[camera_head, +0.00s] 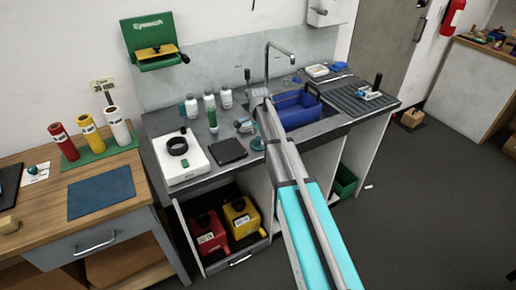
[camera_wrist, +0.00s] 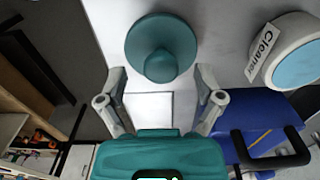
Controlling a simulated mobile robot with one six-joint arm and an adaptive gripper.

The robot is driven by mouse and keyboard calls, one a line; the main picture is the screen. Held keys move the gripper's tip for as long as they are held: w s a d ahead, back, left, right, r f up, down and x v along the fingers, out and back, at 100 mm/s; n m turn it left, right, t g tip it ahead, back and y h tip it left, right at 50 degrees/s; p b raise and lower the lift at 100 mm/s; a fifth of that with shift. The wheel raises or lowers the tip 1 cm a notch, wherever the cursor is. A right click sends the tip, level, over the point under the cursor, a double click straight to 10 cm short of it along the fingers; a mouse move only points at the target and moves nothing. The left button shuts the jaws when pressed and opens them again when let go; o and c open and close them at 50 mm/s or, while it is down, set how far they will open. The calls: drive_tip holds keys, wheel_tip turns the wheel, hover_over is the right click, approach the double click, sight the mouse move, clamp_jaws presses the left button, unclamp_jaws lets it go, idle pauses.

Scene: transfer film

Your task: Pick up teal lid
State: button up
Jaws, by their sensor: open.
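The teal lid (camera_wrist: 160,30) shows in the wrist view as a round disc with a knob in its middle, lying on the grey counter at the top centre. In the head view, a small teal disc (camera_head: 257,144) lies at the counter's front, beside my arm, which partly covers it. My gripper (camera_wrist: 160,73) is open in the wrist view. The lid's knob points toward the camera. In the head view my gripper's fingertips cannot be made out.
A white jar labelled Cleaner (camera_wrist: 290,48) stands close right of the lid. A blue basin with black handles (camera_wrist: 262,115) sits in the sink beyond. In the head view, white bottles (camera_head: 210,100), a green bottle (camera_head: 213,120) and a black pad (camera_head: 228,151) are left of my arm.

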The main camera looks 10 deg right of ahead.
drive_tip(key=shift+f+b, duration=0.4)
drive_tip(key=shift+f, duration=0.25)
drive_tip(key=c, duration=0.9)
